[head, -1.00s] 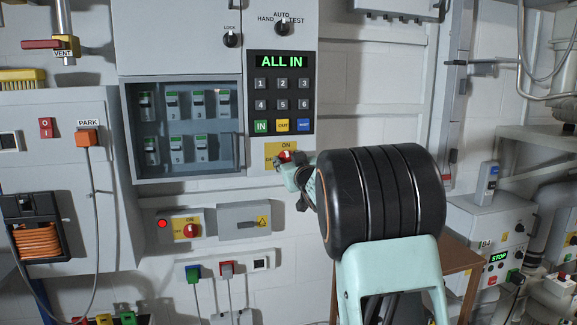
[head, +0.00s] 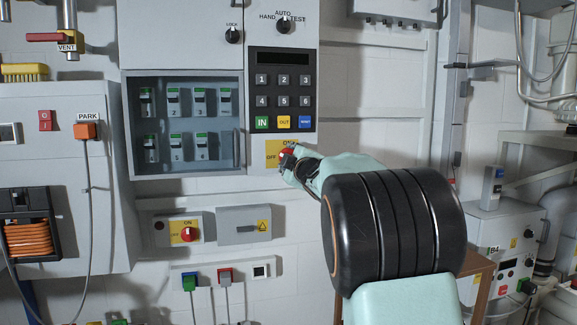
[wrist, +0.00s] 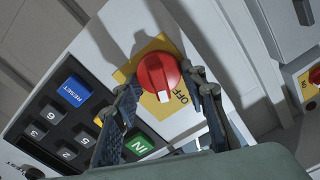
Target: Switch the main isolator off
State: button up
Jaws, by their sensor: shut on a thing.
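The main isolator is a red rotary knob (head: 287,152) on a yellow plate marked ON and OFF, below the keypad in the head view. In the wrist view the red knob (wrist: 157,72) sits between my fingers, its white mark pointing down in the picture near the word OFF. My gripper (head: 294,163) is at the knob, and in the wrist view my gripper (wrist: 163,86) is shut on it, one finger on each side. My wrist and fingers hide part of the plate in the head view. The display (head: 283,58) above the keypad is dark.
A keypad (head: 283,91) is just above. A glass-fronted breaker box (head: 185,179) lies to the left. A second red knob (head: 188,234) on a yellow plate and a grey box with a warning sign (head: 233,225) are below left. The lamp (head: 159,226) beside the second knob is dark.

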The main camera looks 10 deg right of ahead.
jog(key=n+b, duration=0.2)
jog(key=n, duration=0.2)
jog(key=shift+f+n, duration=0.1)
jog(key=shift+n, duration=0.2)
dwell(0.3)
jog(key=o, duration=1.1)
jog(key=shift+o, duration=0.2)
jog(key=s, duration=1.2)
